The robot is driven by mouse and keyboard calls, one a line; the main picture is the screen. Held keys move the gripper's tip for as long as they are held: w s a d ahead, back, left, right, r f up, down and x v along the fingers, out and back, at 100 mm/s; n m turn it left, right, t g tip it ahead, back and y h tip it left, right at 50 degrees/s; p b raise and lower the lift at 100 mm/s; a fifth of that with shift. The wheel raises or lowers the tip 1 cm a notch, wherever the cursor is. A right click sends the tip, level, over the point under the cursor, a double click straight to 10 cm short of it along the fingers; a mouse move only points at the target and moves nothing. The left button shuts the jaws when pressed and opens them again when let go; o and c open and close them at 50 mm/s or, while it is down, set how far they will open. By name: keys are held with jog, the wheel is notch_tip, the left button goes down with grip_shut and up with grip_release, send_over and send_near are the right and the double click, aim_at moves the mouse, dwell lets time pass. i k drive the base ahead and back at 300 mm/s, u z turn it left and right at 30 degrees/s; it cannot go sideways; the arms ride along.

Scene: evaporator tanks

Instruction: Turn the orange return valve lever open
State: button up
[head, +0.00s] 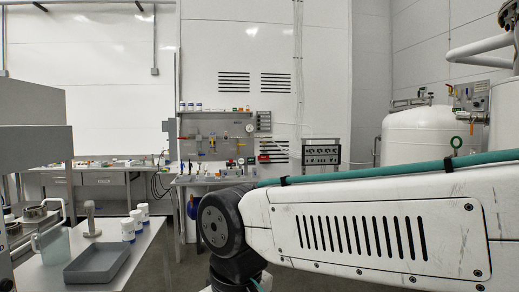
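I cannot make out an orange return valve lever for certain. A grey wall panel (222,126) above the far workbench carries small coloured fittings, some yellow-orange, red and blue, too small to identify. A white tank (420,135) stands at the back right, and part of another white tank (506,115) with pipes shows at the right edge. My white arm crosses the lower right foreground and hides what lies behind it. My gripper is outside this view.
A near bench at left holds a grey tray (97,262), several white bottles (128,231) and a clear jug (52,243). A far workbench (200,180) stands along the back wall. A black instrument rack (321,153) is right of the panel.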

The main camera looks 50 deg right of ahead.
aim_at(474, 118)
jog(key=z, duration=2.7)
jog(key=i, duration=3.25)
jog(key=u, duration=0.1)
